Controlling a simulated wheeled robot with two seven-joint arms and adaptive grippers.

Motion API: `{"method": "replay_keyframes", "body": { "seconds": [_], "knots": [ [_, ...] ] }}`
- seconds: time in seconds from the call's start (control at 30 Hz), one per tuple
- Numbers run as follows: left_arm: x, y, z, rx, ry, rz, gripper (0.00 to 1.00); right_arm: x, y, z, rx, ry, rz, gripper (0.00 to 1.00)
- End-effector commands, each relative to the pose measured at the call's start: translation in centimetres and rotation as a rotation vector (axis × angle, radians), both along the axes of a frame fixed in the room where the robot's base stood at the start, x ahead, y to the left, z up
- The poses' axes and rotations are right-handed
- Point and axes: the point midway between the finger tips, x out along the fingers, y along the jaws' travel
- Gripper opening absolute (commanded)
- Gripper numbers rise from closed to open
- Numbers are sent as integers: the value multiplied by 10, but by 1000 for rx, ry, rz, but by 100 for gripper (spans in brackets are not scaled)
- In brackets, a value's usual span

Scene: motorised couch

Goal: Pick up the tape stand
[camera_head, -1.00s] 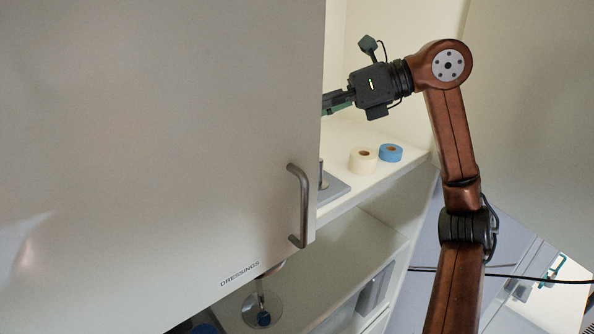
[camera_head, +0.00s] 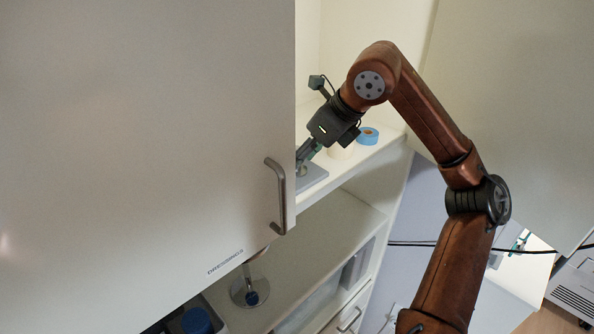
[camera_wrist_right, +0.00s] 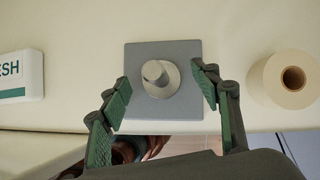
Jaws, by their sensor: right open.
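The tape stand (camera_wrist_right: 137,55) has a flat grey square base with a short round grey post in its middle. It sits on the white shelf, and the post rises between my right gripper's fingers (camera_wrist_right: 163,84) in the right wrist view. The fingers are open on either side of the post, apart from it, with their tips over the base. In the head view my right gripper (camera_head: 305,152) reaches into the cabinet, and part of the stand's base (camera_head: 313,177) shows below it; the cabinet door hides the rest. My left gripper is not in view.
A cream tape roll (camera_wrist_right: 288,78) lies close to the right of the stand, with a blue roll (camera_head: 368,136) farther along. A white box with green lettering (camera_wrist_right: 20,76) stands at left. The cabinet door (camera_head: 140,130) with its handle (camera_head: 277,197) stands close left of my arm.

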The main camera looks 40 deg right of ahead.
Motion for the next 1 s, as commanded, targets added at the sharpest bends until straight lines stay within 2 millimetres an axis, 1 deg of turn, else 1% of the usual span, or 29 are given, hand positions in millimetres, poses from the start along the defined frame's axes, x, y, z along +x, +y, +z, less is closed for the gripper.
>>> {"method": "replay_keyframes", "body": {
  "seconds": [0.1,0.3,0.33,1.0],
  "knots": [
    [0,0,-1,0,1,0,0,3,1,-6,0,0,0,57],
    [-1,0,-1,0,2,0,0,3,1,-6,1,-1,1,57],
    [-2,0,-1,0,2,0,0,3,1,-6,1,-1,1,56],
    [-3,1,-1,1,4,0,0,3,1,-7,0,2,1,10]
  ]
}}
